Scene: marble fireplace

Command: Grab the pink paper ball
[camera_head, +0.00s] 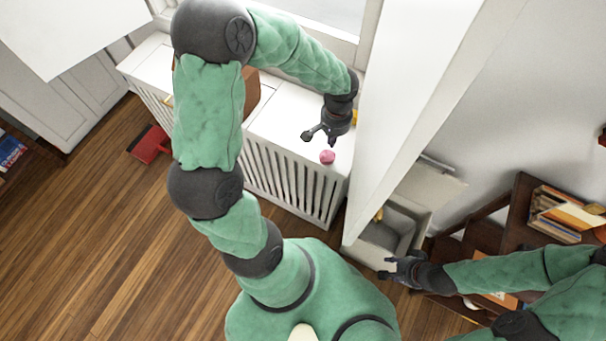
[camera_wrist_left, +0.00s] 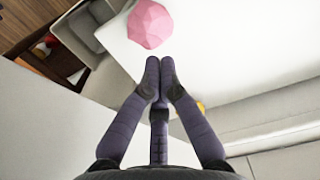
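The pink paper ball (camera_head: 327,157) lies on the white radiator cover (camera_head: 283,132), near the right end of its front edge. In the left wrist view the faceted ball (camera_wrist_left: 150,24) shows at the top, just beyond the fingertips. My left gripper (camera_head: 321,138) is above the cover, right beside the ball. My right gripper (camera_head: 387,268) is open and empty at the lower right, away from the ball.
A white panel (camera_head: 410,90) stands close to the right of the cover. A grey open bin (camera_head: 388,228) is below it. A wooden shelf with books (camera_head: 560,212) is at the right. A red object (camera_head: 150,144) lies on the wooden floor, which is mostly clear at left.

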